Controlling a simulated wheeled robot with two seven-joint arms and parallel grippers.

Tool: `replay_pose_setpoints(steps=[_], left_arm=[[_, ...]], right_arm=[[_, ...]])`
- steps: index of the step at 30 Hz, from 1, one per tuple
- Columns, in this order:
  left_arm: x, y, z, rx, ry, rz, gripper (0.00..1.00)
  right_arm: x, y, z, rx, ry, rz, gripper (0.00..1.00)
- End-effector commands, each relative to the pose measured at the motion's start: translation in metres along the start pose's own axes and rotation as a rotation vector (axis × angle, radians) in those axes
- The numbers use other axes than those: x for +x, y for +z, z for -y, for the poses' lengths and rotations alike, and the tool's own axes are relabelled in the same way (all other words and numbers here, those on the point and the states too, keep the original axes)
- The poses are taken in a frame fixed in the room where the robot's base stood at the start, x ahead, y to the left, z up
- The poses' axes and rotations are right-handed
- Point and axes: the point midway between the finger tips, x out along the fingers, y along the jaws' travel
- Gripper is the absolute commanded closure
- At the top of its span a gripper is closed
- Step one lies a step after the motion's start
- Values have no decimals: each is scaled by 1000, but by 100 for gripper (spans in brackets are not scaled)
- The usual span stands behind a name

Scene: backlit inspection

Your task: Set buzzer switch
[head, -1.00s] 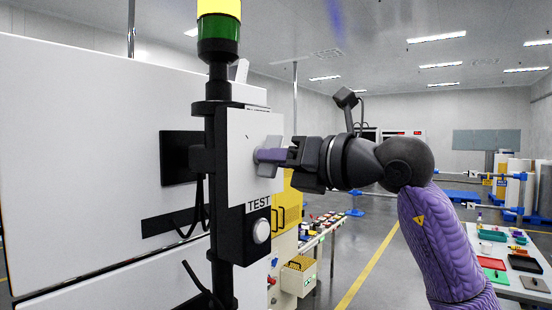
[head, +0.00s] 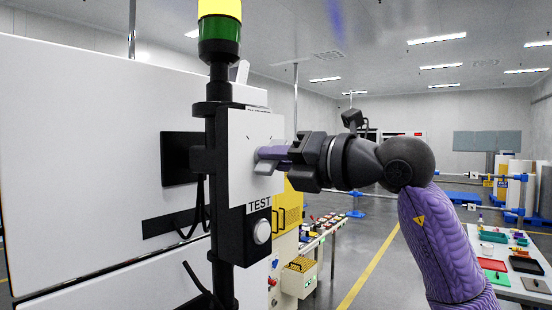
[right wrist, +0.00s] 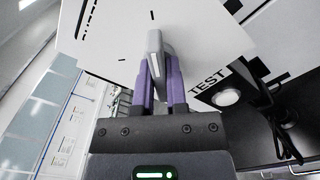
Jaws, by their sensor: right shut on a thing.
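The buzzer switch is a grey knob (head: 265,168) on a white panel (head: 242,130) of the black post. My right gripper (head: 270,154) reaches it from the right, its purple fingers shut on the knob. In the right wrist view the knob (right wrist: 155,50) stands between the two purple fingers (right wrist: 160,85). Dark tick marks show on the panel around the knob. The panel's top lettering is mostly cut off in the head view. My left gripper is not in view.
A round white button (head: 261,231) sits below, under the word TEST; it also shows in the right wrist view (right wrist: 227,97). A green and yellow light tower (head: 219,40) tops the post. A white cabinet (head: 80,150) stands left. Open floor lies behind my right arm.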

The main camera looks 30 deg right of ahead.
Motion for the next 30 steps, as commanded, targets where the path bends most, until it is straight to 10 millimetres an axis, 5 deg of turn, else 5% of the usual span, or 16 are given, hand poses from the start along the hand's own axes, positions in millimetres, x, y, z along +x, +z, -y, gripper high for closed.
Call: replay_pose_setpoints(steps=[6, 7, 12, 22, 30], left_arm=[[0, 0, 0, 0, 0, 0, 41], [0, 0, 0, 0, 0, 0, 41], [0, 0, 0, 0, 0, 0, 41], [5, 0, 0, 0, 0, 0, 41], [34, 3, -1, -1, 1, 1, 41]], right_arm=[[-1, 3, -2, 0, 6, 9, 100], [-1, 3, -2, 0, 6, 9, 82], [-1, 2, -1, -1, 4, 6, 49], [-8, 0, 1, -1, 2, 4, 49], [-74, -2, 3, -2, 0, 7, 49]])
